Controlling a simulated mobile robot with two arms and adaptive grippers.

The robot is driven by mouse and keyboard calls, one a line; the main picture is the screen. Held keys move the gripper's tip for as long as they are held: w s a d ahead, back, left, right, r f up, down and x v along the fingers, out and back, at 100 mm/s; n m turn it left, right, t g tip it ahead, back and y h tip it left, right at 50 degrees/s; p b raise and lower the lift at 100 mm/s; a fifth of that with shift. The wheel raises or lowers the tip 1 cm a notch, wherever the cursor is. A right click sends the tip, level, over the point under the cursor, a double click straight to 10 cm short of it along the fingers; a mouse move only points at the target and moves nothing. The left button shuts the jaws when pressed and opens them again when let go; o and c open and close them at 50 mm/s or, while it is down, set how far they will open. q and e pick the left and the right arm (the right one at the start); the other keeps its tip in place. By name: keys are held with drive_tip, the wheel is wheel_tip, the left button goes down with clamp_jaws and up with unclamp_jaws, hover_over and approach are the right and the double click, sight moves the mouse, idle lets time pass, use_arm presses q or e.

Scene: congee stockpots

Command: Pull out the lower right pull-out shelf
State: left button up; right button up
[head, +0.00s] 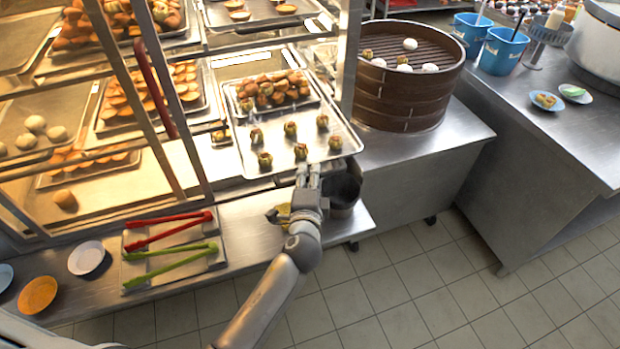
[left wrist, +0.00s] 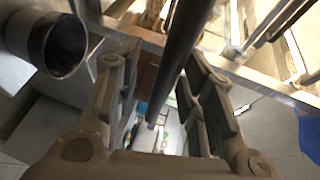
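The lower right pull-out shelf (head: 257,170) is a metal tray in the lit display cabinet. Its front part juts out past the cabinet front. Several small dark-topped buns stand on it, with a smaller tray of brown pastries (head: 272,90) behind them. My left gripper (head: 308,172) is at the middle of the shelf's front edge. In the left wrist view its two fingers (left wrist: 160,95) are apart. A dark bar (left wrist: 183,55) runs between them, with gaps showing on both sides. I cannot tell whether a finger touches it. My right gripper is not in view.
A pot (head: 343,190) stands on the lower counter beside my left gripper. Red tongs (head: 168,231) and green tongs (head: 170,252) lie on a tray at left. A big bamboo steamer (head: 408,90) stands right of the cabinet. The tiled floor (head: 420,290) in front is clear.

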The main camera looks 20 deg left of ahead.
use_arm(q)
drive_tip(key=shift+r, duration=0.1)
drive_tip(key=v, duration=1.2)
idle(0.4)
drive_tip(key=s+f+n+g+h, duration=0.15)
drive_tip(key=s+f+g, duration=0.3)
drive_tip(key=f, duration=1.15)
drive_tip(key=s+f+n+g+h, duration=0.1)
drive_tip(key=s+f+g+h, duration=0.3)
drive_tip(key=f, duration=1.2)
drive_tip(key=s+a+f+n+g, duration=0.2)
drive_tip(key=s+f, duration=0.4)
drive_tip(key=s, duration=0.4)
drive_tip(key=s+a+f+n+g+y, duration=0.1)
drive_tip(key=s+a+f+n+g, duration=0.1)
drive_tip(key=s+a+f+n, duration=0.2)
drive_tip(key=s+a+f+n+g+y, duration=0.1)
drive_tip(key=s+a+f+n, duration=0.3)
drive_tip(key=s+f, duration=0.6)
drive_tip(key=s+a+g, duration=0.1)
drive_tip(key=s, duration=0.5)
drive_tip(key=shift+s+a, duration=0.2)
drive_tip(key=shift+s, duration=0.1)
drive_tip(key=shift+y, duration=0.25)
